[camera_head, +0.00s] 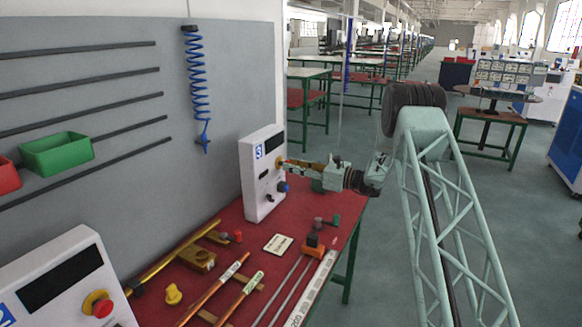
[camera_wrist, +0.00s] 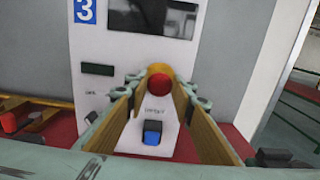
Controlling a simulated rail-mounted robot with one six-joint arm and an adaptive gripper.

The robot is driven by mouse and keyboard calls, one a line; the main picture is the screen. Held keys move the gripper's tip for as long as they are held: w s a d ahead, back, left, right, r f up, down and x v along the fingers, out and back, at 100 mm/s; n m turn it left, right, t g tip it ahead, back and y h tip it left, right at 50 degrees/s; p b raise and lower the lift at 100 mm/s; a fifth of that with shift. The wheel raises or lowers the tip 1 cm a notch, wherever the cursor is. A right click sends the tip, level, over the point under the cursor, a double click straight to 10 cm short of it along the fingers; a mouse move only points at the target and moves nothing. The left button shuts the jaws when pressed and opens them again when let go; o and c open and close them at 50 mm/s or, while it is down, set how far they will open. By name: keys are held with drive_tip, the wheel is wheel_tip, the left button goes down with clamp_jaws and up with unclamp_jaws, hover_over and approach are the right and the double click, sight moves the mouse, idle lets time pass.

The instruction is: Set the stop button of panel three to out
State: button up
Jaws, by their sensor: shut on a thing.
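Panel three (camera_head: 262,185) is the white box with a blue "3" label, standing on the red bench; its face fills the middle of the wrist view (camera_wrist: 90,55). Its red stop button (camera_wrist: 159,85) with a yellow surround sits below the dark display. My gripper (camera_wrist: 160,88) reaches the panel face from the right in the head view (camera_head: 284,163). Its two tan fingers are shut on the red stop button, one on each side. The fingers hide the button's sides, and I cannot tell whether it is in or out.
A blue knob (camera_wrist: 152,132) sits on the panel just below the stop button. Panel two (camera_head: 65,280), with its own red button (camera_head: 98,303), stands at the lower left. Rods, a yellow piece (camera_head: 173,294) and small parts lie on the red bench (camera_head: 230,222). Open floor lies to the right.

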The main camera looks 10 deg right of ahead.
drive_tip(key=o, duration=1.1)
drive_tip(key=shift+s+d, duration=0.1)
drive_tip(key=shift+d, duration=0.05)
drive_tip(key=shift+v, duration=6)
drive_tip(key=shift+r, duration=0.15)
